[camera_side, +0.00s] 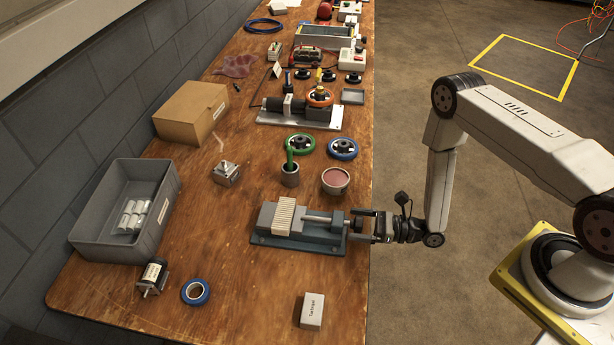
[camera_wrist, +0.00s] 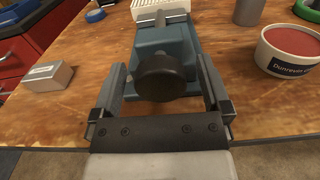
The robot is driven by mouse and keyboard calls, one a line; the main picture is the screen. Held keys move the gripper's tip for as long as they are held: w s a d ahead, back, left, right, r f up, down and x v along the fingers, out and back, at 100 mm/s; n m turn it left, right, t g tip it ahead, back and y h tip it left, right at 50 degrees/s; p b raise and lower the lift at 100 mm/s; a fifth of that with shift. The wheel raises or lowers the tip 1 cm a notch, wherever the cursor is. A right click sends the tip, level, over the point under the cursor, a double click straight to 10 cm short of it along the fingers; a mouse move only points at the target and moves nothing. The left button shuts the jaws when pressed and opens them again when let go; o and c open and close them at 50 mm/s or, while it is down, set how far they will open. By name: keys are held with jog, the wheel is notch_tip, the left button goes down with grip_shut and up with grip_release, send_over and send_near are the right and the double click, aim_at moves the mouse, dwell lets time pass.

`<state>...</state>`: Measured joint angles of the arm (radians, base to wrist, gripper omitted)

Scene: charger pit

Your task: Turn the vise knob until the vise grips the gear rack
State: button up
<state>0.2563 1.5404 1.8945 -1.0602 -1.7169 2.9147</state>
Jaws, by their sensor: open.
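The blue-grey vise (camera_side: 318,238) sits near the table's front edge, its screw pointing toward my arm. The cream ribbed gear rack (camera_side: 283,216) stands in the vise jaws; its top also shows in the wrist view (camera_wrist: 160,12). Whether the jaws press on it cannot be told. The round black vise knob (camera_wrist: 162,76) is on the screw's near end. My gripper (camera_wrist: 163,78) is open, with one finger on each side of the knob. Gaps show between the fingers and the knob. In the side view my gripper (camera_side: 366,226) reaches the knob from the right.
A tub of reddish paste (camera_side: 336,180) and a grey cup (camera_side: 290,174) stand behind the vise. A small white box (camera_side: 312,311) lies in front. A grey bin (camera_side: 103,213) is at the left. The table around the vise is mostly clear.

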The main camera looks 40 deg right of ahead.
jog(key=shift+s+d, duration=0.1)
jog(key=v, duration=0.7)
jog(key=shift+s+d, duration=0.2)
jog(key=shift+s, duration=0.05)
dwell(0.4)
jog(key=shift+n, duration=0.4)
jog(key=n, duration=3.5)
jog(key=shift+f, duration=0.15)
